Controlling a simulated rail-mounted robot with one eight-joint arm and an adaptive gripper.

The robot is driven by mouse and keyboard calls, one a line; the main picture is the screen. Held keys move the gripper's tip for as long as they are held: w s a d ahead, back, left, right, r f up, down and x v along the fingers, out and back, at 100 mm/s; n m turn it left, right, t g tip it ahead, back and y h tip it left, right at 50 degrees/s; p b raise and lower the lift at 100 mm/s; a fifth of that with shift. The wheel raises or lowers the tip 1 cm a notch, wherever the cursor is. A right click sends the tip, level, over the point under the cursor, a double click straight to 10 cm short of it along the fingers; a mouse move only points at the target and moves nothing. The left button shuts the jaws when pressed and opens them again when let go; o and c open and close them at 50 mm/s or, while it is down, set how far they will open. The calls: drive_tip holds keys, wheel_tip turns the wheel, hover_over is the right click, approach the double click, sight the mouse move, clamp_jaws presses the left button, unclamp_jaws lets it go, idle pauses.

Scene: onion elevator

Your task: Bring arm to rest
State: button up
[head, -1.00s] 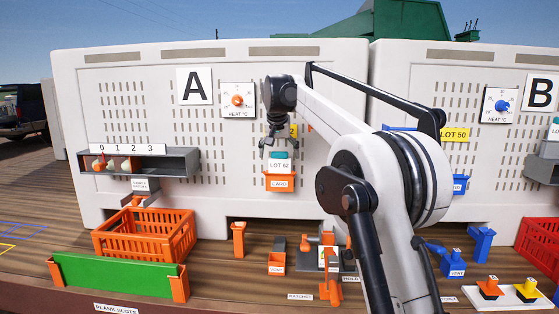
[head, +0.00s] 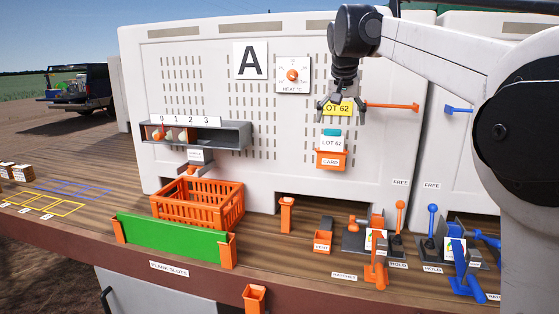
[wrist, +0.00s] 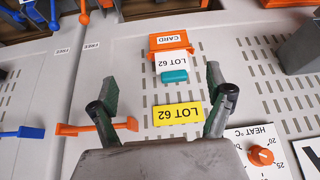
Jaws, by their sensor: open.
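My gripper (head: 343,104) is open and empty in the head view, in front of the upper part of the white panel A (head: 200,75). Its fingers overlap the yellow LOT 62 label (head: 338,110) there. In the wrist view my gripper (wrist: 160,95) shows two fingers spread wide, with the yellow label (wrist: 178,115) between them and nothing held. The orange card holder (head: 331,159), with a white LOT 62 card (head: 332,143) and a teal top piece, sits on the panel below the gripper. My white arm reaches in from the right.
An orange rod (head: 392,106) sticks out right of the label. A heat dial (head: 292,75) and a numbered shelf (head: 235,135) are on the panel. An orange crate (head: 200,207), a green plank (head: 170,238), and orange and blue levers (head: 399,215) stand on the wooden deck.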

drive_tip(key=s+f+n+b, duration=0.1)
drive_tip(key=s+f+b, duration=0.1)
drive_tip(key=s+f, duration=1)
drive_tip(key=s+f+y+b, duration=0.1)
drive_tip(key=s+f+b, duration=0.2)
drive_tip(key=s+f, duration=0.9)
drive_tip(key=s+d+f+n+t+b, duration=0.1)
drive_tip(key=s+f+b, duration=0.2)
drive_tip(key=s+f, duration=0.9)
drive_tip(key=s, duration=0.8)
drive_tip(key=shift+s+n, duration=0.3)
